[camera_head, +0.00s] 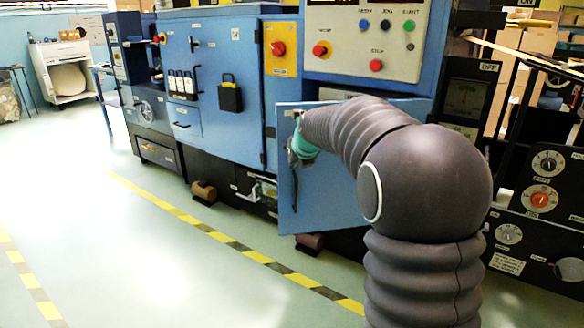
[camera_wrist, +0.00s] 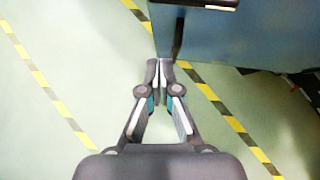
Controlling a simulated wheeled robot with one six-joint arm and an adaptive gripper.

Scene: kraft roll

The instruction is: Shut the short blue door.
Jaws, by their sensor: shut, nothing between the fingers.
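The short blue door (camera_head: 335,200) stands open under the control panel, its free edge swung out from the machine. It has an upright handle near its left edge. My gripper (camera_head: 294,158) is at the door's left part in the head view, and my arm hides some of the door. In the wrist view the door (camera_wrist: 245,40) fills the upper right, with a dark handle near its left edge. My gripper (camera_wrist: 160,66) is shut and empty there, its fingertips close to the door's left corner. I cannot tell whether they touch it.
The blue cabinet (camera_head: 215,60) with closed doors stands left of the open door. A control panel (camera_head: 375,40) with knobs sits above it. Dark equipment with dials (camera_head: 540,198) is on the right. Yellow-black tape (camera_head: 240,247) runs along the floor, with open floor to the left.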

